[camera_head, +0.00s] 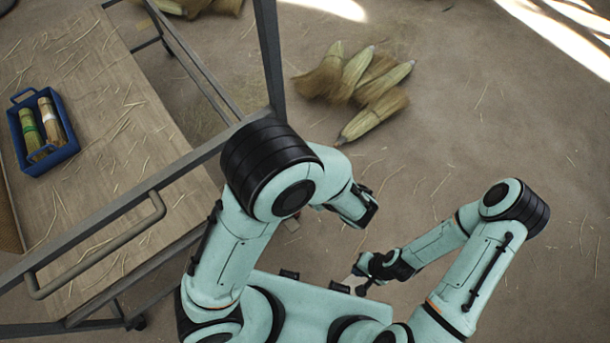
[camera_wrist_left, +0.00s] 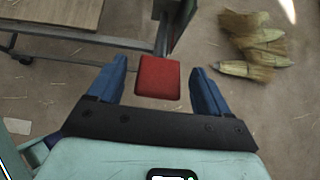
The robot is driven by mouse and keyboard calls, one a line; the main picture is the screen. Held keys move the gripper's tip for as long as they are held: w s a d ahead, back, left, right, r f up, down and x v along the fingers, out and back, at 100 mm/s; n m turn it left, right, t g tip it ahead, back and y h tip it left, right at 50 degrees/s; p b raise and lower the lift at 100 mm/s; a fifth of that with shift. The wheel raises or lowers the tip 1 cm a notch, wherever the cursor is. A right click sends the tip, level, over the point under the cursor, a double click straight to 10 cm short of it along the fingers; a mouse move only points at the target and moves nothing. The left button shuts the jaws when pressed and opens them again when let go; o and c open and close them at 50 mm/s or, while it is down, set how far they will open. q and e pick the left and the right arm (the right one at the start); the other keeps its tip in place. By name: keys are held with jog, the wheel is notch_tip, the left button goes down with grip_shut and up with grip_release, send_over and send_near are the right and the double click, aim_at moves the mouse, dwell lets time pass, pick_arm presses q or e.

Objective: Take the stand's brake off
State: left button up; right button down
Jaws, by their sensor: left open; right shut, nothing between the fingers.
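A red pad (camera_wrist_left: 157,80), which looks like the stand's brake pedal, shows in the left wrist view beside a dark metal post. My left gripper (camera_wrist_left: 159,72) is open, with one blue finger on each side of the pad. Gaps show between pad and fingers; I cannot tell how far the pad is in depth. The stand (camera_head: 150,187) is a grey metal frame with a wooden deck, at the left in the head view. My right gripper (camera_head: 363,286) is shut and empty, low over the floor, away from the stand.
A blue crate (camera_head: 68,152) with two bundles stands on the wooden deck (camera_head: 105,110). Several brooms (camera_head: 362,82) lie on the floor beyond my left arm, and they show in the left wrist view (camera_wrist_left: 253,42). The straw-strewn floor at the right is mostly clear.

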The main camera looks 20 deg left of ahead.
pick_arm(q)
jog(key=v, duration=1)
